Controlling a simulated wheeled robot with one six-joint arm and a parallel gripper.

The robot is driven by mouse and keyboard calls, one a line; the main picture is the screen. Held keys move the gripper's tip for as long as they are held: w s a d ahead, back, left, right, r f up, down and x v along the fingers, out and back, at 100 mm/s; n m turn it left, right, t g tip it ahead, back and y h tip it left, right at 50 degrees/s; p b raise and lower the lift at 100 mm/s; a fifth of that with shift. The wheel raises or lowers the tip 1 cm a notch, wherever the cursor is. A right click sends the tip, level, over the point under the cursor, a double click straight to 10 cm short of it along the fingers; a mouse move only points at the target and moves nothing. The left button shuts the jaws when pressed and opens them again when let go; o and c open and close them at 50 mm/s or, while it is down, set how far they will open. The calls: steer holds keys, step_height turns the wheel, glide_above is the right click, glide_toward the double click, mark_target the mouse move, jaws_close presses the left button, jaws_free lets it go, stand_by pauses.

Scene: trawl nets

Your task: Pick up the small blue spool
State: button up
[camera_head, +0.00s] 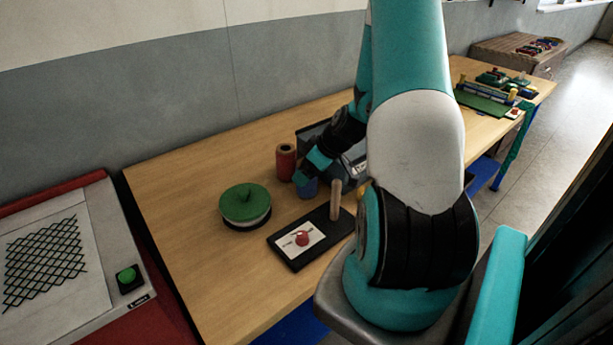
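The small blue spool (308,189) stands on the wooden table, in the middle of the head view. My gripper (307,176) is right over it, pointing down, and hides its upper part. I cannot tell whether the fingers touch the spool or are closed on it. My arm comes down from the upper right and covers much of the table behind.
A taller red spool (286,163) stands close at the left. A round green-topped container (244,206) is at the front left. A black board (284,251) with an upright wooden peg (336,199) lies in front. A grey bin (311,135) is behind.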

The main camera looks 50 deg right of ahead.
steer(key=shift+x, duration=0.9)
steer(key=shift+c, duration=0.3)
steer(key=c, duration=1)
